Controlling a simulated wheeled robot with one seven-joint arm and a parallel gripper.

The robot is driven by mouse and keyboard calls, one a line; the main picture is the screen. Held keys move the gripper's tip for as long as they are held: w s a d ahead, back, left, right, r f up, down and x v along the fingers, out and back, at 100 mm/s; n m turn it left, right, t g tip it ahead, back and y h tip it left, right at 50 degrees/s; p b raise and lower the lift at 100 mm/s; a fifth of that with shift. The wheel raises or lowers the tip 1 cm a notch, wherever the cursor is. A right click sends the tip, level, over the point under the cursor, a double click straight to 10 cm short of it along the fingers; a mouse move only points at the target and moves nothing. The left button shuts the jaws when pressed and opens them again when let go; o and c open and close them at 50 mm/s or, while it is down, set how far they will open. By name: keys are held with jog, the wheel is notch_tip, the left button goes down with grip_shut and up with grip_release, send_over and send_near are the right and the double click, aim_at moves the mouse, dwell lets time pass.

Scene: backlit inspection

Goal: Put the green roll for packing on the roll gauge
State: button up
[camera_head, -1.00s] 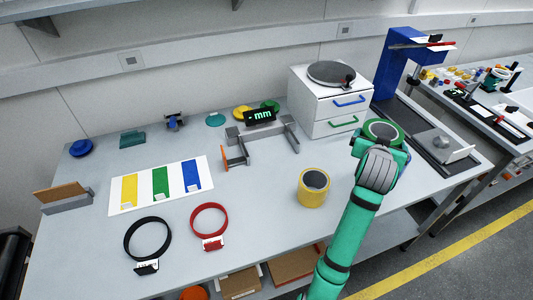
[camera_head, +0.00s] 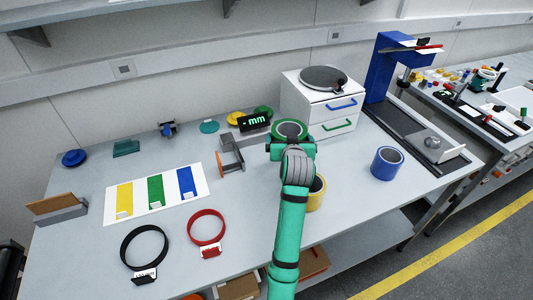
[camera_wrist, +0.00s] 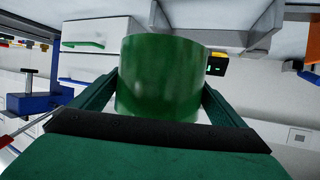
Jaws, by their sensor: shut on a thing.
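In the wrist view the green roll (camera_wrist: 160,78) sits between my two fingers. The roll gauge (camera_head: 229,142) is a grey frame with an orange end and a dark display reading "mm" in green. Its right part is hidden behind the roll and gripper in the head view. The gauge's grey bars (camera_wrist: 205,30) also show beyond the roll in the wrist view.
A yellow roll (camera_head: 318,194) stands partly behind my arm, and a blue roll (camera_head: 387,163) stands to its right. A white drawer unit (camera_head: 309,106) is behind the gripper. A colour card (camera_head: 141,209) and red and black rings lie to the left.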

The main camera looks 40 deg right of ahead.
jog(key=w+a+f, duration=0.1)
jog(key=w+f, duration=0.1)
jog(key=w+a+f, duration=0.1)
jog(key=w+f, duration=0.1)
jog(key=w+a+f, duration=0.1)
jog(key=w+f, duration=0.1)
jog(key=w, duration=0.1)
jog(key=shift+a+f, duration=0.2)
jog(key=shift+f, duration=0.1)
jog(key=shift+w+f, duration=0.1)
jog(key=shift+f, duration=1.65)
jog(key=shift+f, duration=0.1)
jog(key=o, duration=1.4)
jog(key=shift+f, duration=0.15)
jog(key=shift+o, duration=0.2)
jog(key=shift+a+r, duration=0.15)
jog(key=shift+r, duration=0.05)
jog(key=v, duration=1.2)
